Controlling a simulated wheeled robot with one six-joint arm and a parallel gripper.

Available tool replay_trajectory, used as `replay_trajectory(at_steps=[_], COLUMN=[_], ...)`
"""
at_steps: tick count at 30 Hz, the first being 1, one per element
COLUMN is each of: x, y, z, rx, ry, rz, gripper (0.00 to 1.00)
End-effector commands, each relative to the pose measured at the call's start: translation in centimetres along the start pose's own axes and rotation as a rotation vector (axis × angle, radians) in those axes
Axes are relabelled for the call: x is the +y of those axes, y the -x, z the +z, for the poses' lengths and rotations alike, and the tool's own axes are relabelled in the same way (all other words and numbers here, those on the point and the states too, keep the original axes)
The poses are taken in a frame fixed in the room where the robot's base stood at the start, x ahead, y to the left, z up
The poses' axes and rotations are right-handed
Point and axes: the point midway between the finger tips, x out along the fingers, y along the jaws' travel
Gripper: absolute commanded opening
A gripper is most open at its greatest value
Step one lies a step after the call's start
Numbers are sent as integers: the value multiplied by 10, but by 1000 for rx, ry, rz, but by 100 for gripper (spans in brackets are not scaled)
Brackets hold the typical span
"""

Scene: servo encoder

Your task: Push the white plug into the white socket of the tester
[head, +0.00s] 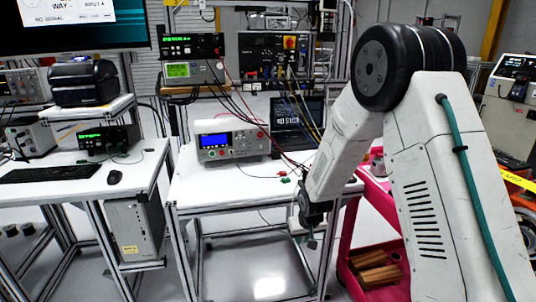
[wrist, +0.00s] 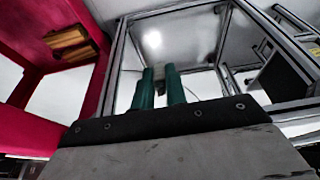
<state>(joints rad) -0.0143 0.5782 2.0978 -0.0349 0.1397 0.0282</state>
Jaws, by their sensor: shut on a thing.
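The tester (head: 228,139) is a white instrument with a blue display and a row of controls, on the white table. Its white socket is too small to make out. My gripper (head: 311,241) hangs low at the table's front right corner, well apart from the tester. In the wrist view its two green fingers (wrist: 160,70) are close together, with a narrow gap. I cannot make out the white plug in either view.
The white table (head: 205,190) has a dark laptop (head: 298,112) at the back. A pink cart (head: 352,255) with wooden blocks (head: 376,268) stands right of the gripper. The table's front left is clear.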

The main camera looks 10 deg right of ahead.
Motion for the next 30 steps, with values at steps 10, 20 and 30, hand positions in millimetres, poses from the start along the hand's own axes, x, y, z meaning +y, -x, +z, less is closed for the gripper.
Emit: replay_trajectory(at_steps=[10,20,30], x=[-1,0,-4], y=[2,5,21], z=[-15,-24,-54], rx=[116,190,475], ry=[0,3,9], rz=[-5,-5,-14], gripper=[0,0,0])
